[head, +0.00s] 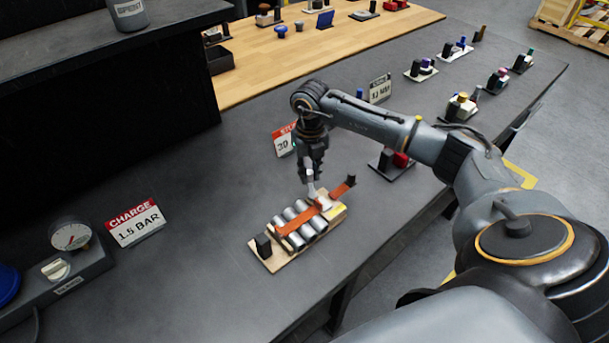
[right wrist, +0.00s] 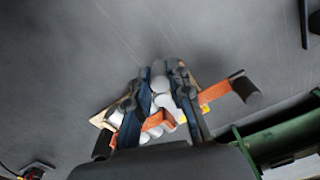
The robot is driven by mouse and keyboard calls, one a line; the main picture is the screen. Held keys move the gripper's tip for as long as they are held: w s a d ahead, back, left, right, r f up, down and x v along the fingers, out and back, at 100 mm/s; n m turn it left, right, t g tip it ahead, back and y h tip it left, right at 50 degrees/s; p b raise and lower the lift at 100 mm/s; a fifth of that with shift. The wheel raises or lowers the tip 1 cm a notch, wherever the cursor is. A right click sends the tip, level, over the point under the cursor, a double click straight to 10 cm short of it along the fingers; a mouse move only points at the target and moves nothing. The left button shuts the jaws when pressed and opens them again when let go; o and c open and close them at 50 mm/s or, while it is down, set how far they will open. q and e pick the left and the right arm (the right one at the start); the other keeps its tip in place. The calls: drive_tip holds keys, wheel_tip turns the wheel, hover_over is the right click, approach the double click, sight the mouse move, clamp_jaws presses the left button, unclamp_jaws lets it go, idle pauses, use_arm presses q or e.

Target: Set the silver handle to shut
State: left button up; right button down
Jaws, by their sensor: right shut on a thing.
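A valve actuator with a row of silver cylinders on a pale wooden base (head: 275,262) lies on the dark bench. An orange bar (head: 341,192) crosses it and ends in a dark knob at the upper right. My right gripper (head: 311,181) points down over the actuator's far side. It is shut on a small silver handle (head: 311,191). In the right wrist view, the rounded silver handle (right wrist: 160,85) shows between the fingers of the right gripper (right wrist: 160,69). The fingers partly hide the base and the orange bar. My left gripper is not in view.
A "CHARGE 1.5 BAR" sign (head: 135,222) and a gauge (head: 71,235) stand at the left. A red-topped sign (head: 284,140) stands behind my gripper. A red and black block device (head: 391,162) sits to the right.

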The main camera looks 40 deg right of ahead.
drive_tip(key=m, duration=0.1)
drive_tip(key=d+m, duration=0.1)
drive_tip(key=shift+s+m, duration=0.3)
drive_tip(key=shift+s+d+m+b, duration=0.2)
drive_tip(key=shift+m, duration=0.45)
drive_tip(key=shift+s+d+m+b, duration=0.2)
drive_tip(key=shift+m, duration=0.45)
drive_tip(key=c, duration=1.2)
unclamp_jaws()
wheel_tip(320, 180, up, 12)
